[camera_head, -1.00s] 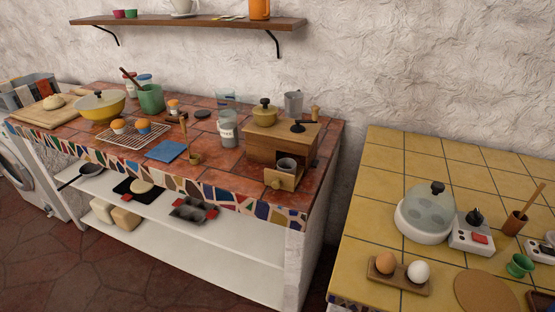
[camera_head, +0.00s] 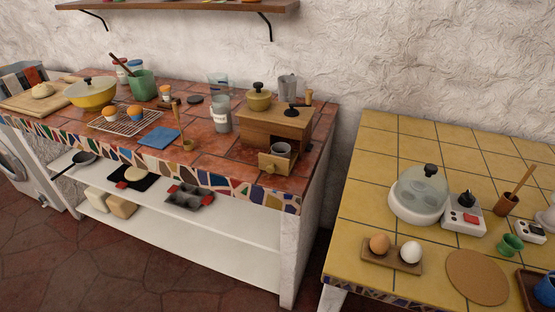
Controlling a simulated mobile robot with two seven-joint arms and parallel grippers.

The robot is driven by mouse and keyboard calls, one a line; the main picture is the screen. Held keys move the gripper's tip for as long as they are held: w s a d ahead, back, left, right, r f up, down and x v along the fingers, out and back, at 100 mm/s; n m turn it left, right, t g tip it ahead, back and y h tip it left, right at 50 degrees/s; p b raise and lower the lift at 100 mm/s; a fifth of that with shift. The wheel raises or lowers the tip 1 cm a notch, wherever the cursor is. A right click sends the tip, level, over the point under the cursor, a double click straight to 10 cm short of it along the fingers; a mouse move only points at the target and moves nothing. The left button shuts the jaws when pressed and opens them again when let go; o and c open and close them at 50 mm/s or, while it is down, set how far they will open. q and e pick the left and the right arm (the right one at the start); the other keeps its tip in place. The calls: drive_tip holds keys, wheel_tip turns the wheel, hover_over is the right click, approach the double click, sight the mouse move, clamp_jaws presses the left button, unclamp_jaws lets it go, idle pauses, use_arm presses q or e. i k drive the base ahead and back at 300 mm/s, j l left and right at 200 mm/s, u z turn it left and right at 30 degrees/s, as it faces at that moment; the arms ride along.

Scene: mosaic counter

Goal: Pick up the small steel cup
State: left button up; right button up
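A small grey metal-looking cup (camera_head: 281,149) sits in the pulled-out drawer (camera_head: 270,163) of a wooden coffee grinder (camera_head: 270,127), near the right front edge of the red-tiled counter. Its rim faces up, and its lower part is hidden by the drawer front. A larger grey metal jug (camera_head: 289,86) stands behind the grinder, partly hidden by it. Neither of my grippers is in view.
A yellow pot (camera_head: 259,98) sits on the grinder. A gap separates this counter from the yellow-tiled counter (camera_head: 375,180) at the right, which holds an egg cooker (camera_head: 418,205).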

sight(279, 149)
drive_tip(key=l+z, duration=0.3)
drive_tip(key=l, duration=0.4)
drive_tip(key=l+z, duration=0.3)
drive_tip(key=l, duration=0.4)
